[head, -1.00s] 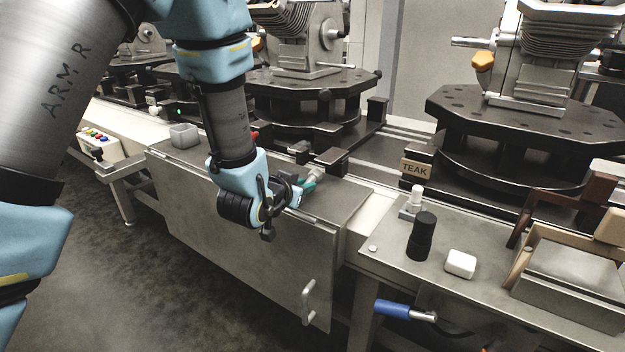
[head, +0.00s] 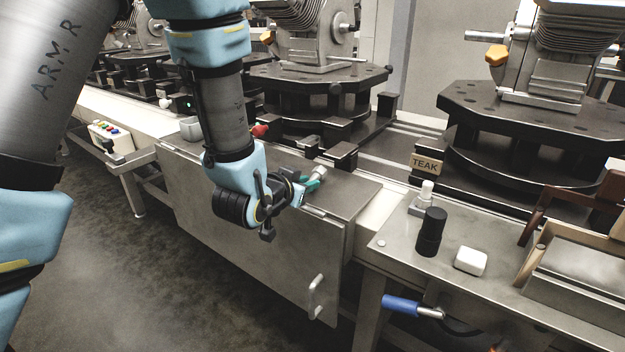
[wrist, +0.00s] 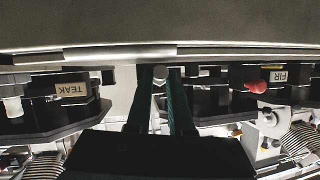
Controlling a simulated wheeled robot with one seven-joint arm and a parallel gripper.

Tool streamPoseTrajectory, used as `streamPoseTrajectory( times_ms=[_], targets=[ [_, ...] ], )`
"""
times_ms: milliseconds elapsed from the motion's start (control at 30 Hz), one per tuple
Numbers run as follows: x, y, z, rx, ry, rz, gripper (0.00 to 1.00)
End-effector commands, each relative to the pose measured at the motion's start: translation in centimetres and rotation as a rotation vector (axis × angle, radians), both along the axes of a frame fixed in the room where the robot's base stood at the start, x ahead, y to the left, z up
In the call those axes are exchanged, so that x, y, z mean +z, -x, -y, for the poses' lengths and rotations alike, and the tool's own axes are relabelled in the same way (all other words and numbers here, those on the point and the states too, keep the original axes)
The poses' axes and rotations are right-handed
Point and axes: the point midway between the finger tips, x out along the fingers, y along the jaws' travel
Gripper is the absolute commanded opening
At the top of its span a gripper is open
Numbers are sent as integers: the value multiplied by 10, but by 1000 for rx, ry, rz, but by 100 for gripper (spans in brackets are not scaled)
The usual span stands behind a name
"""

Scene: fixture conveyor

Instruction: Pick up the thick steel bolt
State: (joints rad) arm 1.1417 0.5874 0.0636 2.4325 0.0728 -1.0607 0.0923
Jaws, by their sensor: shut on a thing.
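My gripper (head: 317,181) has dark green fingers and reaches over the grey metal cabinet top. It is shut on the steel bolt (head: 320,172), a short silvery piece at the fingertips. In the wrist view, which is upside down, the bolt's head (wrist: 160,75) shows between the two green fingers (wrist: 160,102). The rest of the bolt is narrow and partly hidden by the fingers. I cannot tell whether the bolt touches the cabinet top or hangs just above it.
The cabinet (head: 255,240) has bare top to the right of my gripper. Black fixture blocks (head: 342,155) stand close behind. A bench at right holds a black cylinder (head: 431,232) and a white block (head: 471,261).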

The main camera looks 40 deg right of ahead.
Motion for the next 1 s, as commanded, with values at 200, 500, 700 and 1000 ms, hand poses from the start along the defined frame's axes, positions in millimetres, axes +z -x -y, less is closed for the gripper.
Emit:
streamPoseTrajectory(
  times_ms=[200, 500, 700, 1000],
  targets=[
    [5, 13, -30, -1, -2, -1, 0],
    [5, 15, -33, -1, -3, -2, 0],
    [4, 17, -38, -1, -3, -2, 0],
    [5, 22, -48, -1, -3, -1, 0]
  ],
)
